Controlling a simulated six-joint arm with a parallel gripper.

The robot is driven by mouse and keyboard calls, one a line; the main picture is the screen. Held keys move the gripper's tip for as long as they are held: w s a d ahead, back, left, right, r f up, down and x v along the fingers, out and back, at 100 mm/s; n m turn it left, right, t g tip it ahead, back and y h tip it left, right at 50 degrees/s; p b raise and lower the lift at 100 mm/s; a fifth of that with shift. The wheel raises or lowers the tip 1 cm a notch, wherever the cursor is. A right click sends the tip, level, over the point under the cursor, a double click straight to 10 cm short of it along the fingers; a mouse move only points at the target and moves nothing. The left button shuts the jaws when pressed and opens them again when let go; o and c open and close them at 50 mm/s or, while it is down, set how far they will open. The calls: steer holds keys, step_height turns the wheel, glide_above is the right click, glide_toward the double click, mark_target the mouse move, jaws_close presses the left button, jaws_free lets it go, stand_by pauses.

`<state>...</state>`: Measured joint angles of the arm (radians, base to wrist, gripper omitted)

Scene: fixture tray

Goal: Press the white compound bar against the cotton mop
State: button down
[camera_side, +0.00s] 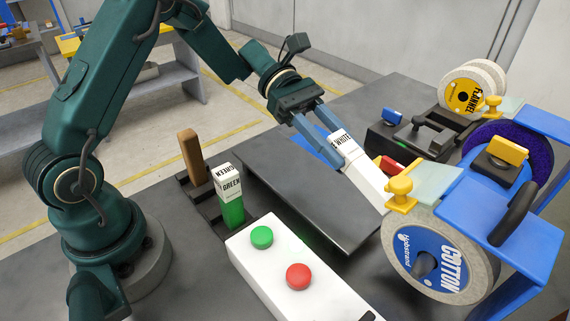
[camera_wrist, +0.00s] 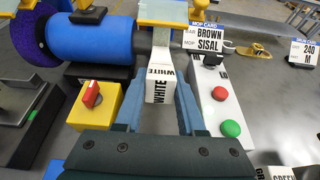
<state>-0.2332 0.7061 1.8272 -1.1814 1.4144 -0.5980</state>
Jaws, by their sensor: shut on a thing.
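My gripper (camera_side: 335,146) is shut on the white compound bar (camera_side: 362,172), which carries a "WHITE" label. In the wrist view the bar (camera_wrist: 158,86) sits between the blue fingers of my gripper (camera_wrist: 158,108). The cotton mop (camera_side: 395,245) is a pale wheel with a blue "COTTON" face, at the right of the side view. The bar tilts down toward the mop's upper left rim, and its far end is close to that rim. I cannot tell whether they touch. In the wrist view a pale guard plate (camera_wrist: 168,12) lies beyond the bar's end, and the mop is not clearly visible.
A green bar (camera_side: 232,208) and a brown bar (camera_side: 191,156) stand in a rack. A white box with green and red buttons (camera_side: 270,283) is in front. A yellow knob (camera_side: 401,190) and guard plate (camera_side: 428,182) sit above the mop. A flannel mop (camera_side: 465,98) stands behind.

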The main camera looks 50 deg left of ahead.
stand_by(0.6)
steer(key=v, duration=0.3)
steer(key=shift+a+r, duration=0.1)
steer(key=shift+a, duration=0.1)
stand_by(0.3)
steer(key=shift+a, duration=2)
step_height(320, 180, up, 8)
